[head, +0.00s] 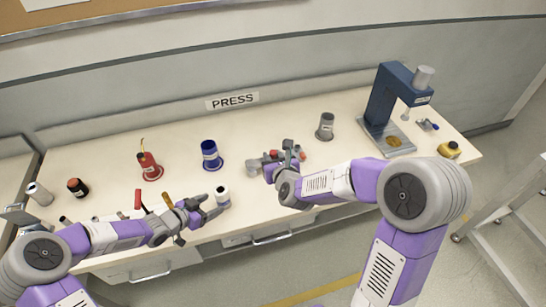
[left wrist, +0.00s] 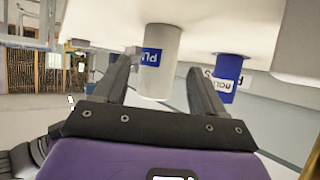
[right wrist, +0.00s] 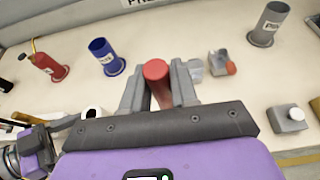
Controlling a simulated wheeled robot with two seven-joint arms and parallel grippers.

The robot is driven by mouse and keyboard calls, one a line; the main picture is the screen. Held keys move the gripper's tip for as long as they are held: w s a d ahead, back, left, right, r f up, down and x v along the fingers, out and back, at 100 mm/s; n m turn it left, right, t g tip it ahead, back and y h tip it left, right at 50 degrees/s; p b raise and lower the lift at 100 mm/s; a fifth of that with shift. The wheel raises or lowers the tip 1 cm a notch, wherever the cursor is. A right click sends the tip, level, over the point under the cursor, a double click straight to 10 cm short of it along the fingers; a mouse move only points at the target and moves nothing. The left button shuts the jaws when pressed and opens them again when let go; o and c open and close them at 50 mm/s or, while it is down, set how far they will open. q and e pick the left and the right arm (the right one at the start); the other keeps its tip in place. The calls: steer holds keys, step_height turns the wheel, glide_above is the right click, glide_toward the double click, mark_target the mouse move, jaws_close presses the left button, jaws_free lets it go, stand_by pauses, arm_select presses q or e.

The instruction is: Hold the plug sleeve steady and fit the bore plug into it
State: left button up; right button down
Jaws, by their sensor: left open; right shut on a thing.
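The plug sleeve (head: 222,198) is a pale upright cylinder with a blue label, standing near the table's front edge. In the left wrist view the sleeve (left wrist: 157,78) shows between the two spread fingers. My left gripper (head: 204,207) is open beside it, its fingers level with it. In the right wrist view the sleeve's open top (right wrist: 93,112) shows at the left. My right gripper (head: 287,157) is shut on the red bore plug (right wrist: 157,76), right of the sleeve and apart from it.
A blue flanged cup (head: 210,155) and a red flanged holder (head: 149,167) stand behind the sleeve. A grey flanged cup (head: 325,126) and a blue press (head: 391,110) stand to the right. Small parts lie around both grippers. The table between the blue and grey cups is mostly clear.

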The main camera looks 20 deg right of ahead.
mark_target(220, 200)
arm_select(q)
steer(key=shift+b+x, duration=0.9)
steer(key=shift+x, duration=1.8)
arm_select(e)
steer(key=shift+f, duration=1.3)
arm_select(q)
steer(key=shift+c, duration=0.4)
steer(key=c, duration=0.5)
steer(key=shift+c, duration=0.2)
arm_select(e)
steer(key=w+a+r+n+y, duration=0.1)
steer(key=a+r+y, duration=0.1)
steer(key=a+r, duration=0.55)
steer(key=w+a+r+n+y, duration=0.15)
steer(key=a+r, duration=0.25)
steer(key=a, duration=0.6)
step_height(220, 200, down, 10)
steer(key=shift+g, duration=0.3)
